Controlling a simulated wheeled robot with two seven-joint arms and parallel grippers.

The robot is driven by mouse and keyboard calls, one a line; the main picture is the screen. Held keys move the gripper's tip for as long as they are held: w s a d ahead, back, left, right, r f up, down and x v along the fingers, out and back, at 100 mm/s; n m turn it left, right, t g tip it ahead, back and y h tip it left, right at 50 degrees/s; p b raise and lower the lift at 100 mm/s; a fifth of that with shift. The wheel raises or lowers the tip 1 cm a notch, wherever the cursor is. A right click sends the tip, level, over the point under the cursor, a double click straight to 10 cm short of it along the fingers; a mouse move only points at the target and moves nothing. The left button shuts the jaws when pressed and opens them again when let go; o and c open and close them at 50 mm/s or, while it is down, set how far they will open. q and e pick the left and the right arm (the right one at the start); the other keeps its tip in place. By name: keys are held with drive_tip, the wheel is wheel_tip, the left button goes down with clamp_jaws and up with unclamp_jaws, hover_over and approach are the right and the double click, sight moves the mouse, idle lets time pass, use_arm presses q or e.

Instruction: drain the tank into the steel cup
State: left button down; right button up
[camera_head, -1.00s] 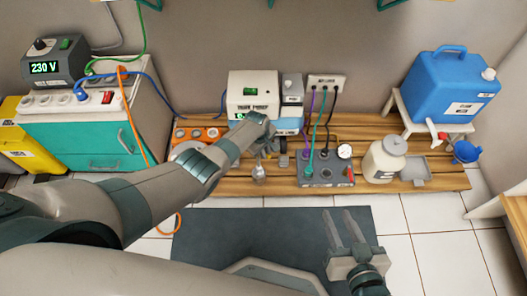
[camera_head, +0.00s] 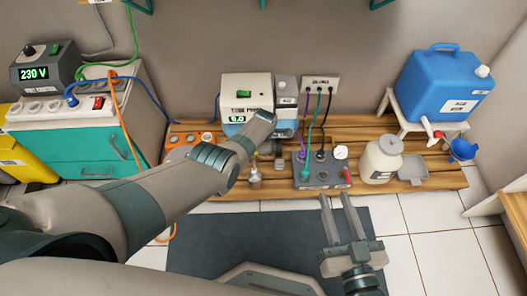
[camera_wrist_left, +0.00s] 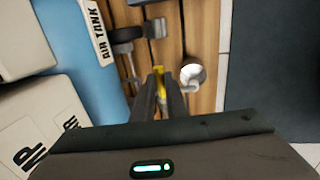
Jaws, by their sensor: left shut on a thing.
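The blue air tank (camera_wrist_left: 75,65) is at the left in the left wrist view, with an AIR TANK label. In the head view a strip of its blue side (camera_head: 232,130) shows under the white pump housing. My left gripper (camera_wrist_left: 160,88) is shut on a small yellow handle (camera_wrist_left: 158,72) beside the tank. The steel cup (camera_wrist_left: 192,74) stands just right of the fingertips; in the head view the cup (camera_head: 255,180) sits on the wooden platform below my left wrist. My left fingers are mostly hidden there. My right gripper (camera_head: 339,216) is open and empty above the dark mat.
The wooden platform (camera_head: 435,185) also carries a grey box with cables (camera_head: 322,178), a cream jar (camera_head: 381,160) and a small grey tray (camera_head: 413,168). A blue water container (camera_head: 445,82) stands on a white stand at right. A teal cabinet (camera_head: 70,150) is at left.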

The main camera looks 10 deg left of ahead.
drive_tip(key=shift+r, duration=0.15)
use_arm(q)
drive_tip(key=c, duration=1.8)
unclamp_jaws()
drive_tip(key=shift+o, duration=0.2)
drive_tip(key=shift+r, duration=0.1)
